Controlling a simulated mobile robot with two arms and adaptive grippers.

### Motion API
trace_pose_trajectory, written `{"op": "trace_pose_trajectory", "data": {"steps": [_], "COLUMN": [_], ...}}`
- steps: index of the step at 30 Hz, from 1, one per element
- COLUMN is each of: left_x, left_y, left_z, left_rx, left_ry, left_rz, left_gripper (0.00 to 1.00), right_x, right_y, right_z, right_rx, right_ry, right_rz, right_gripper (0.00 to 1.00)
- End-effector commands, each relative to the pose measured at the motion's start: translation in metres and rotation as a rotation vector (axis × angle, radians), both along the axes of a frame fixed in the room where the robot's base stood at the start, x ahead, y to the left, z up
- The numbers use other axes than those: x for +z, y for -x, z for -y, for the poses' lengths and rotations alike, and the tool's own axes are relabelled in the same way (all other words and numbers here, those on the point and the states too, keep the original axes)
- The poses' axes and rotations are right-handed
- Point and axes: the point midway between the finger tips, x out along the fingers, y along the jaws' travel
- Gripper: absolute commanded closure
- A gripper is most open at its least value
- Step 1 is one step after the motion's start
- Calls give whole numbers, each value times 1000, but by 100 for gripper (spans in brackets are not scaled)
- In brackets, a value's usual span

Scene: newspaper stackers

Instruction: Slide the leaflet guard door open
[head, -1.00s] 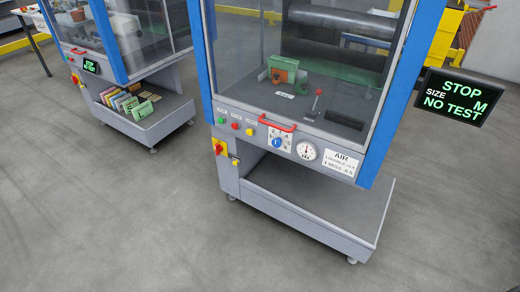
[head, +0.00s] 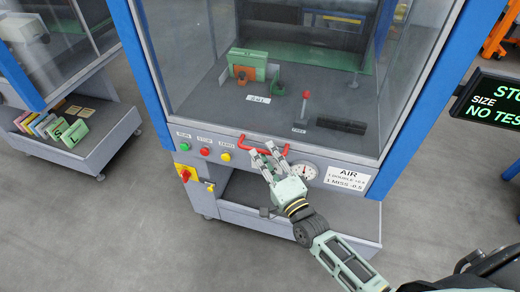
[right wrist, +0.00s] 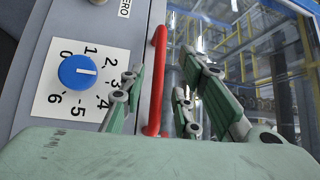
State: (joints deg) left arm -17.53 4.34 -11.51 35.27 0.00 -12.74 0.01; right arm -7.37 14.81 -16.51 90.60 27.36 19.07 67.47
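The guard door (head: 190,60) is a clear pane on the front of the blue-framed machine and looks closed. Its red bar handle (head: 246,149) runs along the bottom edge. My right gripper (head: 264,155) is at the handle and hides part of it. In the right wrist view the red handle (right wrist: 155,85) stands between the spread fingers of the right gripper (right wrist: 152,95), one finger on the left and two on the right. The gripper is open; I cannot tell whether any finger touches the bar. My left gripper is not in view.
Below the handle are push buttons (head: 204,152), a blue dial (right wrist: 77,72) and a pressure gauge (head: 304,171). Behind the pane are a green block (head: 247,60) and a red-knobbed lever (head: 304,103). A second machine's tray (head: 103,135) stands left. A display (head: 493,100) hangs right.

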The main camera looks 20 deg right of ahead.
Motion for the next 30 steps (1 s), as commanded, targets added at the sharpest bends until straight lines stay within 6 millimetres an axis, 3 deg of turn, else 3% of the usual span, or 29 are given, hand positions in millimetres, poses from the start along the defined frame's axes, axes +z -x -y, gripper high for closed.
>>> {"op": "trace_pose_trajectory", "data": {"steps": [6, 16, 26, 30], "left_x": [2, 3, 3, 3], "left_y": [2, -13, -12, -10], "left_z": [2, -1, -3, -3], "left_rx": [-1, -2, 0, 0], "left_ry": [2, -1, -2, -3], "left_rz": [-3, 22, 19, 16], "left_gripper": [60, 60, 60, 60], "right_x": [4, 3, 3, 3], "right_y": [-25, -30, -29, -29], "right_z": [-6, -6, -6, -6], "right_rx": [0, 1, 0, 0], "right_ry": [1, 1, 2, 4], "right_rz": [0, -2, -2, -2], "right_gripper": [70, 70, 98, 100]}}
